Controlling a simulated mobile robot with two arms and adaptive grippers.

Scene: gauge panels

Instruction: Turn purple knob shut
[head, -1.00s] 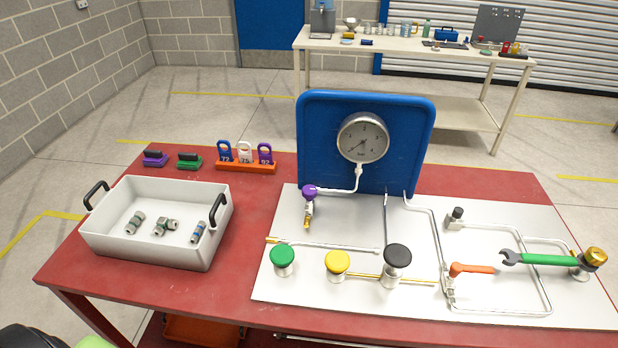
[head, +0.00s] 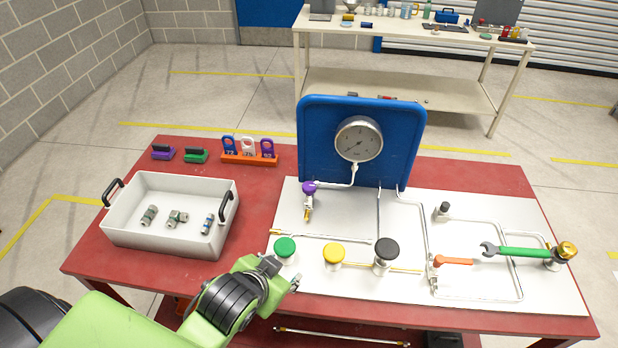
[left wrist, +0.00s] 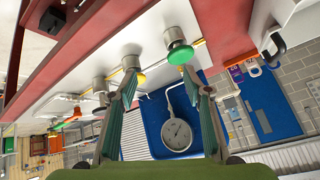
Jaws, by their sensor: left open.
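The purple knob (head: 309,187) sits on a small valve with a brass end, at the lower left of the blue gauge board (head: 312,150). A white pipe runs from it to the round gauge (head: 358,139). My left gripper (head: 283,272) is open at the table's front edge, just in front of the green knob (head: 285,246) and well short of the purple one. In the left wrist view the open fingers (left wrist: 160,72) frame the gauge (left wrist: 177,134), and the green knob (left wrist: 179,52) lies near the right fingertip. I cannot make out the purple knob there. My right gripper is not in view.
A yellow knob (head: 334,252) and a black knob (head: 386,250) stand on the white panel, right of the green one. An orange lever (head: 454,260) and a green wrench (head: 520,252) lie farther right. A white bin (head: 160,237) with fittings stands left.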

